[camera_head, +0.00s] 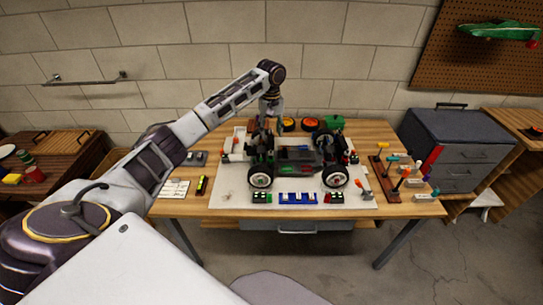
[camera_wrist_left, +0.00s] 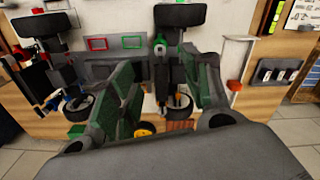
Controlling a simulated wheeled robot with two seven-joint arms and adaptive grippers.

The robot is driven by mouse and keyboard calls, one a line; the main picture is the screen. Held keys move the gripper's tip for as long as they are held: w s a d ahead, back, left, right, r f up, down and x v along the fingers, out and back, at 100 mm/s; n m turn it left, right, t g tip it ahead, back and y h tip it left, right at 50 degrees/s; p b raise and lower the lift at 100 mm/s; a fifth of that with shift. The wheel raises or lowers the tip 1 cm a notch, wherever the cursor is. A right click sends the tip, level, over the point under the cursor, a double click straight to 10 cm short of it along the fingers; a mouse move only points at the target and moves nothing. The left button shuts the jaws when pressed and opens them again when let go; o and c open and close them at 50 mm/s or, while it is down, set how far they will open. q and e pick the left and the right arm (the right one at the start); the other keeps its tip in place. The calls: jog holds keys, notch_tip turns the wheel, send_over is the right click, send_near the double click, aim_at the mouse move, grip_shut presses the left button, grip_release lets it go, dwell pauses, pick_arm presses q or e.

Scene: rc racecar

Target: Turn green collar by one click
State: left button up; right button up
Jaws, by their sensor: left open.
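The rc racecar (camera_head: 298,160) sits on a pale mat (camera_head: 232,190) on the wooden workbench, its wheels and open chassis showing. My left gripper (camera_head: 264,128) points down over the car's left end. In the left wrist view its two fingers (camera_wrist_left: 160,68) are spread apart, with nothing held between them. A small green part, probably the green collar (camera_wrist_left: 160,46), shows on the car (camera_wrist_left: 115,72) beyond and between the fingertips, close to a wheel. I cannot tell whether a finger touches it. In the head view the collar is not distinguishable. My right gripper is out of view.
A blue tray (camera_head: 297,198) lies in front. A rack of coloured-handled tools (camera_head: 386,178) stands at right, beside a dark drawer cabinet (camera_head: 455,145).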

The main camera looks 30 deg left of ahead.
aim_at(271, 151)
pick_arm(q)
jog(key=shift+w+f, duration=0.1)
jog(key=shift+f, duration=0.7)
notch_tip(271, 151, down, 11)
jog(key=shift+f+p, duration=0.1)
jog(key=shift+p, duration=0.25)
jog(key=shift+f, duration=0.55)
jog(key=c, duration=1)
